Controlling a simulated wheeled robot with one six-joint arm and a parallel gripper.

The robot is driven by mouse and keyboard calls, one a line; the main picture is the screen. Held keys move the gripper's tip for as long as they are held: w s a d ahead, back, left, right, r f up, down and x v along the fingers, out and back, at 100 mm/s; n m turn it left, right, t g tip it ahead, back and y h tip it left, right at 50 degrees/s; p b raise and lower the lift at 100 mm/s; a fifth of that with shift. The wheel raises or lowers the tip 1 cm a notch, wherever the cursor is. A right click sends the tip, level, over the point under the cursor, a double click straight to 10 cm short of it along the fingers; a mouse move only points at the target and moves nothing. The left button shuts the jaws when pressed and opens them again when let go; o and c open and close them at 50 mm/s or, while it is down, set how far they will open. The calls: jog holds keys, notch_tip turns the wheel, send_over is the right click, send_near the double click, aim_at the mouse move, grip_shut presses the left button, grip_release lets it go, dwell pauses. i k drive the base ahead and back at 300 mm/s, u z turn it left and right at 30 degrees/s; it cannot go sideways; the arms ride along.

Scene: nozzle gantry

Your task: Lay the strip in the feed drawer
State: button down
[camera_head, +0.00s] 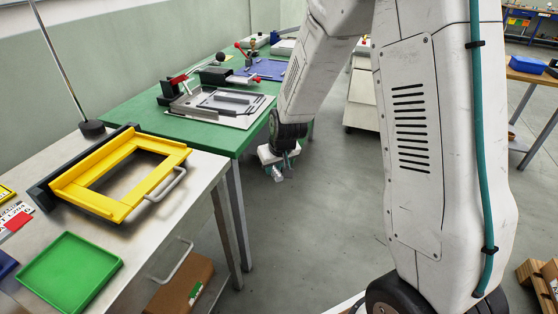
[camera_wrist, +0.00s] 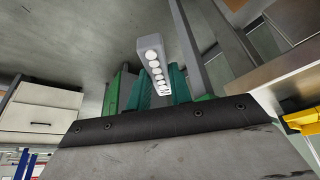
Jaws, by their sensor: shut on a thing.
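My gripper (camera_head: 279,170) hangs over the open floor, to the right of the steel bench. In the wrist view its teal fingers (camera_wrist: 162,88) are shut on a grey strip (camera_wrist: 148,44) with a row of round white spots. The strip sticks out beyond the fingers; in the head view it is too small to make out clearly. A yellow frame (camera_head: 170,158) with a rectangular opening and a grey handle lies on the steel bench, left of my gripper and apart from it. It may be the feed drawer, but I cannot tell for sure.
A black bar (camera_head: 84,172) runs along the yellow frame's left side. A green tray (camera_head: 70,270) is on the steel bench (camera_head: 205,172). A green table (camera_head: 145,110) behind holds a grey fixture (camera_head: 222,104). A brown box (camera_head: 182,284) sits below. The floor (camera_head: 325,220) around my gripper is clear.

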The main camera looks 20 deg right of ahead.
aim_at(239, 80)
jog(key=z, duration=2)
jog(key=i, duration=2.9)
jog(key=u, duration=3.25)
